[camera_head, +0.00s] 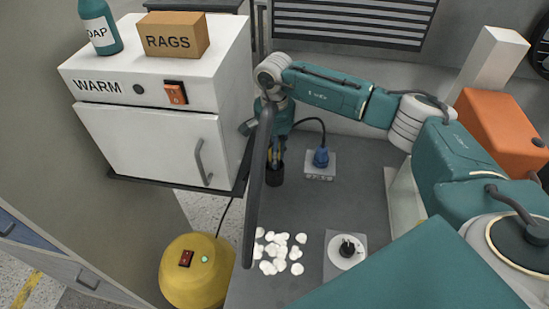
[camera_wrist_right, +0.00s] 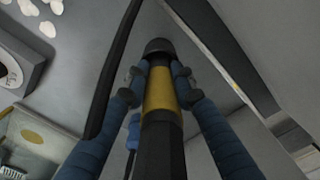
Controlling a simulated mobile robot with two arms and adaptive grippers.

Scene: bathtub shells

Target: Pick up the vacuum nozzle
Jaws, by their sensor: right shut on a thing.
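The vacuum nozzle (camera_wrist_right: 160,135) is a black tube with a yellow band, seen close up in the right wrist view. Its black lower end (camera_head: 274,176) shows in the head view, upright at the back left of the grey bench. My right gripper (camera_wrist_right: 159,82) is shut on the nozzle, with one blue finger on each side of the yellow band. In the head view my right gripper (camera_head: 277,148) points down onto the nozzle, partly behind a black hose (camera_head: 257,190). I cannot tell whether the nozzle touches the bench. My left gripper is not in view.
A white warming cabinet (camera_head: 150,140) stands close on the left, with a rags box (camera_head: 172,36) and a soap bottle (camera_head: 100,28) on top. A yellow canister (camera_head: 197,275) stands at front left.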

